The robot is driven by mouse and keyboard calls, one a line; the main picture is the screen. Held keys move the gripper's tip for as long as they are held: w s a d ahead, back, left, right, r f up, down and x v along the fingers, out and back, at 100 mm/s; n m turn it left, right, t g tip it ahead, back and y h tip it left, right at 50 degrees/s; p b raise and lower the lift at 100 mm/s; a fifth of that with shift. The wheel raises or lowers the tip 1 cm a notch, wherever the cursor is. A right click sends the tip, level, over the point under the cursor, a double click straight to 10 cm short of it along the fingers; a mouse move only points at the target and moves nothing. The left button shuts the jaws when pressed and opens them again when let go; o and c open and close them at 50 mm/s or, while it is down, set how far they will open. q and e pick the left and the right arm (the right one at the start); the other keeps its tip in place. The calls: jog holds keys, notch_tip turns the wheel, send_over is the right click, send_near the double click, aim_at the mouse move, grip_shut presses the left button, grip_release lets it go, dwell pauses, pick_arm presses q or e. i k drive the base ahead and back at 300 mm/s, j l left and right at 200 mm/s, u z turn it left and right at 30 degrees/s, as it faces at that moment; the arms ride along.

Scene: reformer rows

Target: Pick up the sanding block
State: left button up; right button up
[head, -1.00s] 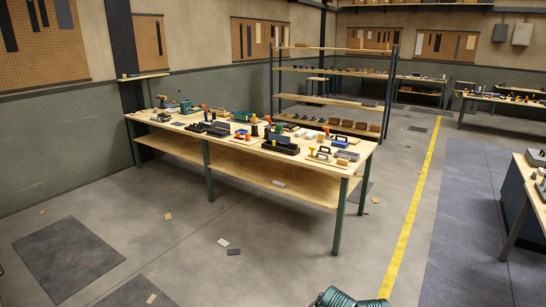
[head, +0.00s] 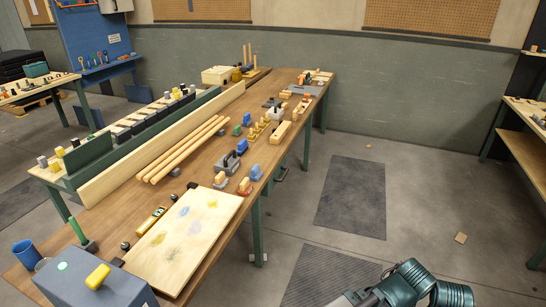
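Several small hand tools and blocks stand along the right side of a long brown workbench (head: 203,200). Among them are a grey block with a handle (head: 231,163), a blue piece (head: 242,147) behind it, and a blue-and-tan piece (head: 256,173) near the bench's right edge. A small wooden piece (head: 245,187) stands just in front. They are too small for me to tell which one is the sanding block. Neither gripper shows. Only teal and grey links of my own arm are at the bottom right, apart from the bench.
A pale board (head: 185,240) with colored smudges lies at the bench's near end, beside a blue-grey box (head: 82,278) and a blue cup (head: 24,252). Long wooden rods (head: 186,148) lie mid-bench. Floor right of the bench is open, with dark mats (head: 352,195).

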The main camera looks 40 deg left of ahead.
aim_at(245, 189)
jog(key=i+j+u, duration=0.1)
jog(key=i+u, duration=0.35)
jog(key=i+l+u, duration=0.1)
jog(key=i+u, duration=0.3)
jog(key=i+l+u, duration=0.2)
jog(key=i+u, duration=0.25)
jog(key=i+l+u, duration=0.6)
jog(key=u, duration=0.2)
jog(key=i+l+u, duration=0.25)
jog(key=u, duration=0.2)
jog(key=i+l+u, duration=0.2)
jog(key=l+u, duration=0.2)
jog(key=i+l+u, duration=0.15)
jog(key=l+u, duration=0.3)
jog(key=i+l+u, duration=0.2)
jog(key=l, duration=0.25)
jog(key=j, duration=0.1)
jog(key=k+u, duration=0.05)
